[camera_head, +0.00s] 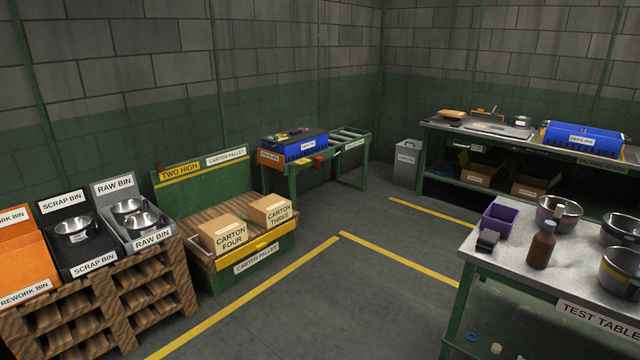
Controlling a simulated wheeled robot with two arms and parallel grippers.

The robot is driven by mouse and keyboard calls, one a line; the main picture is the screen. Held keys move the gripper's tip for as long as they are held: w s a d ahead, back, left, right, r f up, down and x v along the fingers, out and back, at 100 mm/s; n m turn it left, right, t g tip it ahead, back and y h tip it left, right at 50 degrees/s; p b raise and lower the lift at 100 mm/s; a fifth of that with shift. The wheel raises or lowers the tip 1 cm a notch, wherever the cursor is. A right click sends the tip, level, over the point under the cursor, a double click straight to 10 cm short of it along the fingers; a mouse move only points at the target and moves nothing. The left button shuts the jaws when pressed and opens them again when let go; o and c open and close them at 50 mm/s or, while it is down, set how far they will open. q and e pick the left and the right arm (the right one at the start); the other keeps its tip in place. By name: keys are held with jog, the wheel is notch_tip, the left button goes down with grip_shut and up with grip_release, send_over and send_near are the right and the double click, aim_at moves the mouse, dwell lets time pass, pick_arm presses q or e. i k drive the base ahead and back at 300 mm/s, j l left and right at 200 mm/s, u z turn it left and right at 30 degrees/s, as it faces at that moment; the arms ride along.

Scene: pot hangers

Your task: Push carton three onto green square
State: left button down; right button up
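Carton three (272,211) is a tan cardboard box with its name on the front. It sits on the slatted wooden deck of the green carton pallet stand (208,184), at the right end. Carton four (225,234), a similar tan box, stands just to its left and nearer. No green square that I can pick out as a floor or deck marking shows. Neither of my grippers is in view.
Left are rework, scrap (73,238) and raw bins (131,216) on a wooden rack. A roller bench (348,146) holds a blue crate (293,145). The test table (494,258) fills the right front. Grey floor (330,300) with yellow lines lies open between.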

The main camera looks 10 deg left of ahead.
aim_at(269, 211)
jog(key=i+j+u, duration=0.35)
jog(key=i, duration=0.7)
jog(key=i+u, duration=0.35)
jog(key=i, duration=0.75)
jog(key=i+j+z, duration=0.15)
jog(key=i, duration=0.4)
jog(key=i+z, duration=0.2)
jog(key=i, duration=0.35)
jog(key=i+j+z, duration=0.15)
jog(key=i+j, duration=0.15)
jog(key=i, duration=0.2)
jog(key=i+j+z, duration=0.2)
jog(key=i, duration=0.3)
jog(key=i+j+z, duration=0.35)
jog(key=i+j, duration=0.2)
